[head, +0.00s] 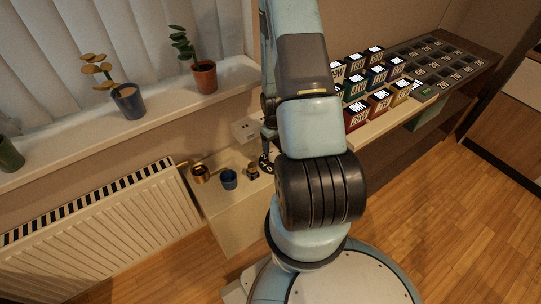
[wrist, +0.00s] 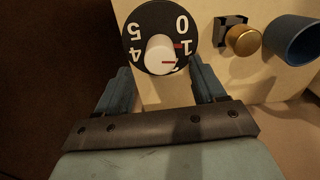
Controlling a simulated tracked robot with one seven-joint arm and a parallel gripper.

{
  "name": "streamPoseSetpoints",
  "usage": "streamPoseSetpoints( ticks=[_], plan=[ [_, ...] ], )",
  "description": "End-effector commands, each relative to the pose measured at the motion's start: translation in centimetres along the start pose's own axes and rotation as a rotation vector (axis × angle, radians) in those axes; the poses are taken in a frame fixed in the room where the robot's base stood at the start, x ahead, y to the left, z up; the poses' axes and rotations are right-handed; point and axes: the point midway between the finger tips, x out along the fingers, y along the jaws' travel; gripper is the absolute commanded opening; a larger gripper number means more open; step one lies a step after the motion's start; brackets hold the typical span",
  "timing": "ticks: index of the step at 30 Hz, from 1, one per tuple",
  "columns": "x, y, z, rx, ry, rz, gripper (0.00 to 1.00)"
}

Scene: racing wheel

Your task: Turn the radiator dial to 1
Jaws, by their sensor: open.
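The radiator dial (wrist: 134,40) is a black disc with white numbers and a white knob (wrist: 158,55) at its centre, seen in the wrist view. The numbers 0, 1, 4 and 5 are readable; a 2 is partly covered by the knob. A red line on the knob points right, toward the gap between 1 and 2, and a short red mark lies by the 1. My gripper (wrist: 158,74) is open, its blue fingers at the lower left and lower right of the dial. Contact cannot be told. In the head view the dial (head: 266,162) is small, beside my arm.
A gold knob (wrist: 243,40) and a blue cup (wrist: 292,40) are right of the dial in the wrist view. In the head view, a radiator (head: 100,235) stands left, potted plants line the sill, and a shelf of coloured boxes (head: 378,75) is right.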

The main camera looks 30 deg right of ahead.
Motion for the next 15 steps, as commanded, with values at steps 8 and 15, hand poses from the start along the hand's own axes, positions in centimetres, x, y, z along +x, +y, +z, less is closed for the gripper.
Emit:
streamPoseSetpoints(
  ticks=[8, 15],
  plan=[
    [3.5, -0.1, 0.0, -0.001, -0.001, 0.0, 0.69],
    [5.4, 0.0, 0.0, -0.001, 0.0, 0.001, 0.69]
  ],
)
